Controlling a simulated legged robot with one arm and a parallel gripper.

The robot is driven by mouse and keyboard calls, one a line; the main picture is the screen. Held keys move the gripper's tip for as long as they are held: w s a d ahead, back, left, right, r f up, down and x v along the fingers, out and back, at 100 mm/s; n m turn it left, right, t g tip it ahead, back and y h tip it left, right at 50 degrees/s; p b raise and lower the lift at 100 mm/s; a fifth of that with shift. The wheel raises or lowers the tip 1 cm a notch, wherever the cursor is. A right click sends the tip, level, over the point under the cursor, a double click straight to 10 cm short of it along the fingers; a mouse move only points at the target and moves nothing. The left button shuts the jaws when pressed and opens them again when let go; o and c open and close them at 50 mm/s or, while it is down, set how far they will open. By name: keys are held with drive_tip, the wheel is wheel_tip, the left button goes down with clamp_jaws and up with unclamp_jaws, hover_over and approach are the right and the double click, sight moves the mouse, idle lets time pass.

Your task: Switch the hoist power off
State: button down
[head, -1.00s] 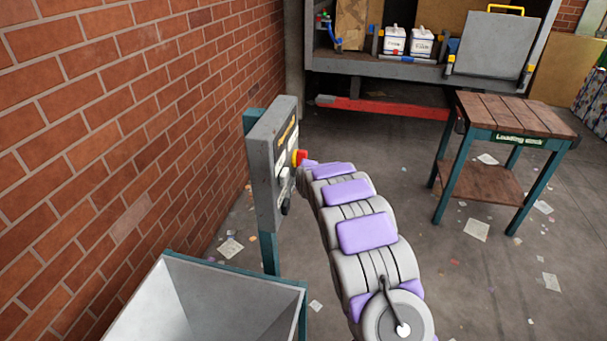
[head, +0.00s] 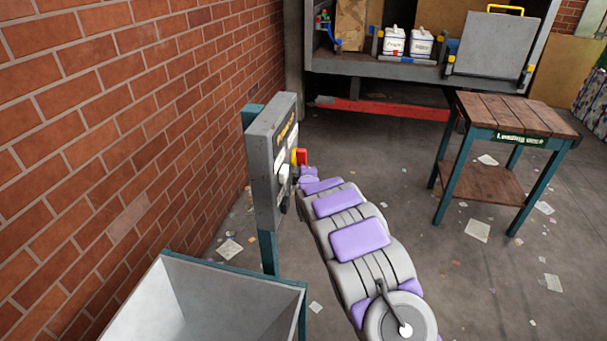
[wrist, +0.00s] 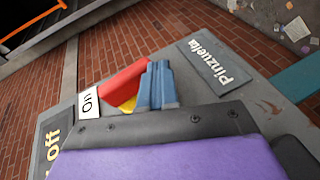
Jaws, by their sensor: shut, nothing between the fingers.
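A grey control panel (head: 262,165) stands on a teal post by the brick wall. Its red switch handle (head: 302,157) sits on a yellow base on the panel's right-hand face. In the wrist view the red handle (wrist: 122,78) lies slantwise, its lower left end near a white "On" label (wrist: 89,105). The yellow base (wrist: 129,104) shows below it. A dark plate ending in "off" (wrist: 54,145) is partly cut off. My gripper (wrist: 157,72) is shut, its blue fingers right beside the handle's right side; I cannot tell whether they touch. In the head view my arm hides the fingertips.
A dark name plate (wrist: 215,63) is on the panel to the right of the fingers. A grey open bin (head: 235,291) stands below the panel. A wooden-topped workbench (head: 510,115) is at the right, with a shelf unit (head: 375,66) behind. Scraps litter the open floor.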

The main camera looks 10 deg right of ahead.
drive_tip(key=shift+w+d+f+n+t+b, duration=0.15)
drive_tip(key=shift+w+f+n+t+b, duration=0.25)
drive_tip(key=shift+t, duration=0.45)
drive_tip(key=shift+w+d+f+n+t+b, duration=0.1)
drive_tip(key=shift+w+n+t+b, duration=0.1)
drive_tip(key=shift+t+b, duration=0.55)
drive_tip(key=shift+w+d+f+n+t+b, duration=0.2)
drive_tip(key=shift+w+t+b, duration=0.15)
drive_tip(key=shift+t, duration=0.55)
drive_tip(key=shift+r, duration=0.1)
